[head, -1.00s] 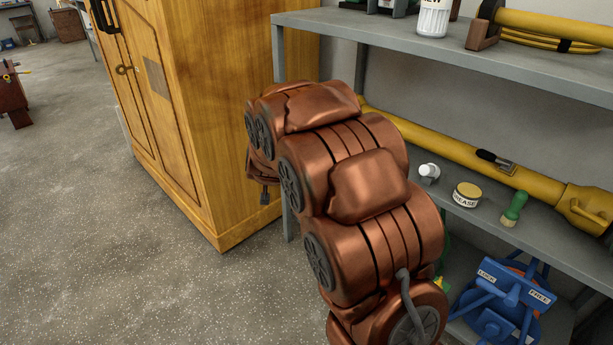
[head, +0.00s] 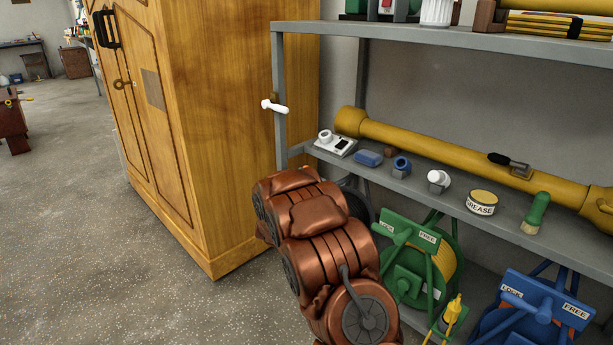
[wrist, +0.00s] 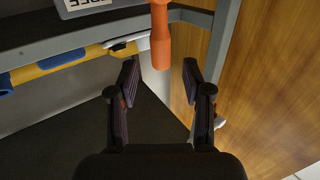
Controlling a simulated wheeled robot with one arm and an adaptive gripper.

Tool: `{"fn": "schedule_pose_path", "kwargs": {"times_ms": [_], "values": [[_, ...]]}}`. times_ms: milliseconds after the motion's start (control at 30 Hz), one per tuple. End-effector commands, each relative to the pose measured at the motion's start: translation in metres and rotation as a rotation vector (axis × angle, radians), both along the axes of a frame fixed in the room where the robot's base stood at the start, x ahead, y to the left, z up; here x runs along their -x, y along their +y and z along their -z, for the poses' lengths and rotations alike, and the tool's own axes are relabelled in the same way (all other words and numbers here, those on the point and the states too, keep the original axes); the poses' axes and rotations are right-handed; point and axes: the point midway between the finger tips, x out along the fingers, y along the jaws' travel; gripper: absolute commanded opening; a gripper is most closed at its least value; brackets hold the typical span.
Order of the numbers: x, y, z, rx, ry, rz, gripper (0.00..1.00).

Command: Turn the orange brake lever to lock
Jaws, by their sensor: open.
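The orange brake lever (wrist: 161,38) shows in the wrist view as a thick upright handle, its rounded end at the bottom. My gripper (wrist: 160,78) is open, with one dark finger on each side of the line of the lever. The lever's end appears between the fingertips in the picture; I cannot tell how deep it is, and no contact shows. A white label (wrist: 85,4) with partly cut-off lettering is at the top left. In the head view, the orange lever and the gripper are hidden behind my copper-coloured arm.
A green reel (head: 447,262) and a blue reel (head: 575,312), each labelled LOCK and FREE, stand low on the shelf unit. The middle shelf holds a yellow tube (head: 430,148), a grease tin (head: 482,201) and small items. A wooden cabinet (head: 220,130) stands left; open floor lies before it.

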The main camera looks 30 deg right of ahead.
Motion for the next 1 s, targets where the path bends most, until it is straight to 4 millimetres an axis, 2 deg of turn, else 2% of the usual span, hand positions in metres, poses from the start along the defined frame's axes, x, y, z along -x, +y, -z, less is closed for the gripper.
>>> {"fn": "schedule_pose_path", "kwargs": {"times_ms": [400, 600, 933, 1000], "values": [[-0.033, -0.030, 0.002, -0.001, -0.001, -0.001, 0.50], [-0.040, -0.037, 0.001, 0.000, 0.000, 0.000, 0.50], [-0.042, -0.038, 0.000, 0.000, 0.000, -0.002, 0.50], [-0.042, -0.038, 0.000, -0.001, 0.001, -0.002, 0.44]]}}
